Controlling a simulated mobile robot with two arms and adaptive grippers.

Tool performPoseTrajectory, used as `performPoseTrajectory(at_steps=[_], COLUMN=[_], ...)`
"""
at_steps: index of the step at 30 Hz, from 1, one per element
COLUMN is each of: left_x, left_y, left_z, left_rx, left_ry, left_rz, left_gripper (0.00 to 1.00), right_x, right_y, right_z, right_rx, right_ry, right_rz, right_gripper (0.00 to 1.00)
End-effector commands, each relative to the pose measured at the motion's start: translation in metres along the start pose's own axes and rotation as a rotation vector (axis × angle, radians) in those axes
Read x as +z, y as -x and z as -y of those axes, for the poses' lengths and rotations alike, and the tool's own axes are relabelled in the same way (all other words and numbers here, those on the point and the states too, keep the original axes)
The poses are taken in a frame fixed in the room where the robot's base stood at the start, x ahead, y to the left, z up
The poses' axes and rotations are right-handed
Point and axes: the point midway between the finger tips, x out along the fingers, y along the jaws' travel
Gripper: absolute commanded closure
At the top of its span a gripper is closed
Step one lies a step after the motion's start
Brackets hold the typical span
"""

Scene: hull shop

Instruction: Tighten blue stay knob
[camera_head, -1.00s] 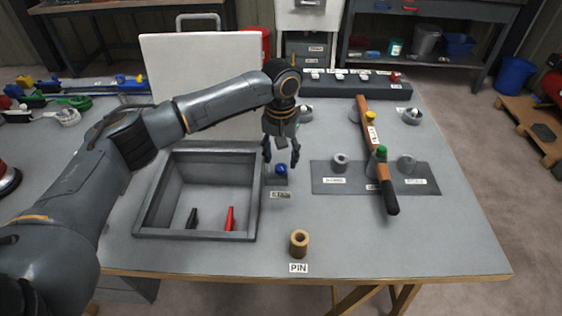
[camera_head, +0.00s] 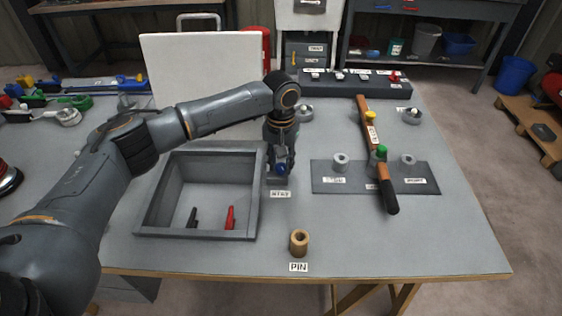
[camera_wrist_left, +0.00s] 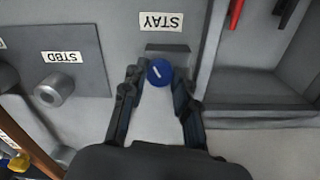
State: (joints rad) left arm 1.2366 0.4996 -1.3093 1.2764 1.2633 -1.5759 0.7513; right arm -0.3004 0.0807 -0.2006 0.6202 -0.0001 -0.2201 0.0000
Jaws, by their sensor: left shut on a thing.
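The blue stay knob (camera_head: 280,168) sits on its small grey mount behind the STAY label (camera_head: 281,194), just right of the grey tray. In the left wrist view the round blue knob (camera_wrist_left: 159,72) has a white line across its face, set at a slant. My left gripper (camera_head: 281,170) points down over the knob and is shut on it, with one finger (camera_wrist_left: 135,75) on each side. The fingers partly hide the knob in the head view. My right gripper is not in view.
The grey tray (camera_head: 145,215) holds a black and a red clip. A wooden PIN cylinder (camera_head: 299,242) stands at the front. A grey plate (camera_head: 325,186) with posts and a wooden-handled bar (camera_head: 374,140) lies to the right. The front right table is clear.

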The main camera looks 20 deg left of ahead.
Motion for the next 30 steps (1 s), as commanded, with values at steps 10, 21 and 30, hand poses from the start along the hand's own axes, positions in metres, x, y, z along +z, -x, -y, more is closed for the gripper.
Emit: performPoseTrajectory(at_steps=[10,21,30], left_x=[0.001,0.001,0.001], left_y=[0.004,0.004,0.003], left_z=[-0.001,0.0,0.0], left_rx=[0.002,0.002,0.002], left_ry=[-0.121,-0.445,-0.729], left_rz=[0.004,0.005,0.003], left_gripper=[1.0,1.0,1.0], right_x=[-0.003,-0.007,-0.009], right_y=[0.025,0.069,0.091], right_z=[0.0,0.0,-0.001], right_rx=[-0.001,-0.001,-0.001], right_ry=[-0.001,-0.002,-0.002], right_rz=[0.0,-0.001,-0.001], right_gripper=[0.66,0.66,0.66])
